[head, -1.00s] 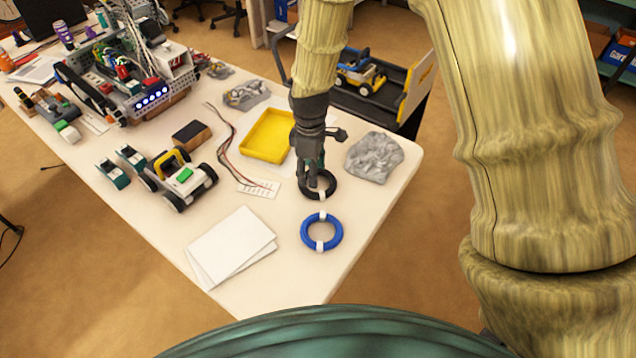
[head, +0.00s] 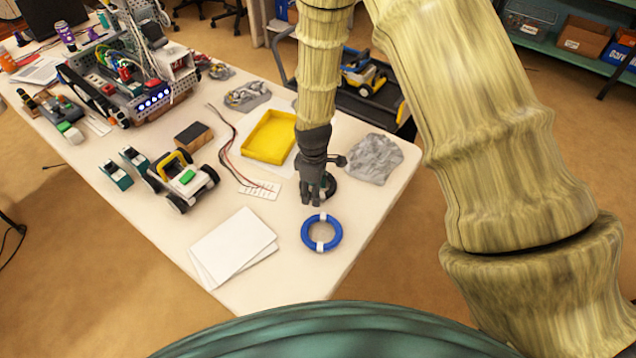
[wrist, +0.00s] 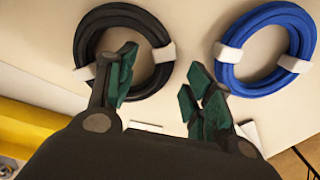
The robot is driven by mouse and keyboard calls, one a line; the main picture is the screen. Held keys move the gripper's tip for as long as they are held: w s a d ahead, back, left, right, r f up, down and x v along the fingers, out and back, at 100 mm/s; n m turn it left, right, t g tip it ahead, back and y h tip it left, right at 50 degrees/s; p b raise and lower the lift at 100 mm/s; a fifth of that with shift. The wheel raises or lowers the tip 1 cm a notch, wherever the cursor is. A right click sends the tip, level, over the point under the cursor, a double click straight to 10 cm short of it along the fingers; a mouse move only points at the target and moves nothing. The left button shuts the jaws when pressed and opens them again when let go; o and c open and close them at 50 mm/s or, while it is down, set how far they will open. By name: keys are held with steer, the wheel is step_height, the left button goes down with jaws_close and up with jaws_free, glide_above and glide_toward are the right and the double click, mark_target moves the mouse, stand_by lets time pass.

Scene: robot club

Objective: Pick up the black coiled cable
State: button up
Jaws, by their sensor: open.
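The black coiled cable (wrist: 150,88), a ring with white ties, lies flat on the table; in the head view (head: 330,187) it is mostly hidden behind my gripper (head: 317,198). In the wrist view my gripper (wrist: 160,85) is open, with green fingertips apart. Its left finger overlaps the black coil in the picture, and its right finger lies between the black coil and the blue coil. Nothing is between the fingers. Whether the fingertips touch the table cannot be told.
A blue coiled cable (head: 308,232) lies close by, nearer the front edge. A grey crumpled bag (head: 374,160) lies to the right and a yellow tray (head: 268,137) behind to the left. White sheets (head: 232,246) and a small wheeled robot (head: 182,182) are to the left.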

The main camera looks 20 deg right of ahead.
steer(key=shift+f, duration=0.3)
jaws_close()
steer(key=shift+r, duration=0.15)
